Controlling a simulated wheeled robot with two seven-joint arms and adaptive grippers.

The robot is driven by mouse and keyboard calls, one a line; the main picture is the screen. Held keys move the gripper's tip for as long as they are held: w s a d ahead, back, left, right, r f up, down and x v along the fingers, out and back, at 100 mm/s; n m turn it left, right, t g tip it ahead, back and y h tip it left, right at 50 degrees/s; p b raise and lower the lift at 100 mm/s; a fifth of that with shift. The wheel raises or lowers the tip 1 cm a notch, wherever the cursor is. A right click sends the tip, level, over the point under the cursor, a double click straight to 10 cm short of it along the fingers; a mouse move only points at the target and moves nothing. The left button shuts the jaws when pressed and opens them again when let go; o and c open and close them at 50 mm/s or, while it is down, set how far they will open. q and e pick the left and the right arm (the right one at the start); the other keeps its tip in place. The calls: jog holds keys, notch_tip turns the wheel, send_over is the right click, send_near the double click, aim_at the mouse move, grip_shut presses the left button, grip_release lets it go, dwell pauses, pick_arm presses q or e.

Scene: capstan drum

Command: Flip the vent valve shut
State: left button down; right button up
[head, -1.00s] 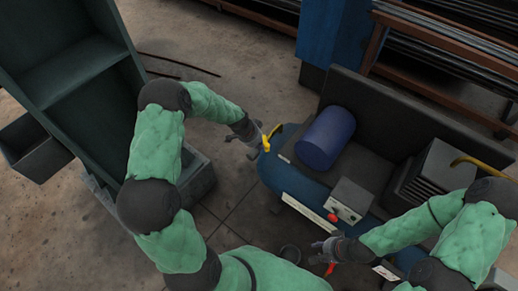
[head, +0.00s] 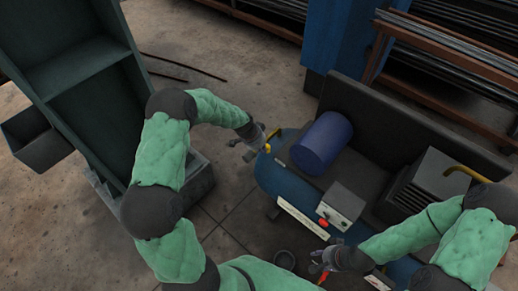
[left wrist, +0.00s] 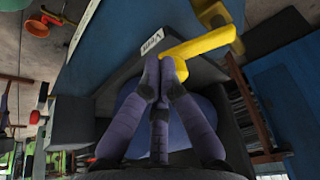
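The vent valve's yellow lever (left wrist: 200,46) crosses the upper middle of the left wrist view, beside a white "Vent" label (left wrist: 152,43) on the blue tank. In the head view the lever (head: 267,147) is a small yellow patch at the tank's left end. My left gripper (head: 252,147) is right at it. In the left wrist view its fingers (left wrist: 160,66) are drawn together, tips at the lever's left end. I cannot tell whether they touch it. My right gripper (head: 322,257) is at the tank's near side, by an orange-red handle (head: 323,277); its finger state is unclear.
The blue tank (head: 285,187) carries a blue cylinder (head: 322,143) and a grey control box (head: 339,205) with a red button. A dark green shelf cabinet (head: 85,90) stands at left. A dark round container (head: 285,260) is near the tank.

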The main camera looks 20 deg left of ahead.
pick_arm(q)
jog(key=shift+w+d, duration=0.45)
jog(key=shift+d, duration=0.1)
jog(key=shift+w+d, duration=0.1)
jog(key=shift+d, duration=0.05)
pick_arm(e)
jog(key=shift+f, duration=0.1)
dwell(0.5)
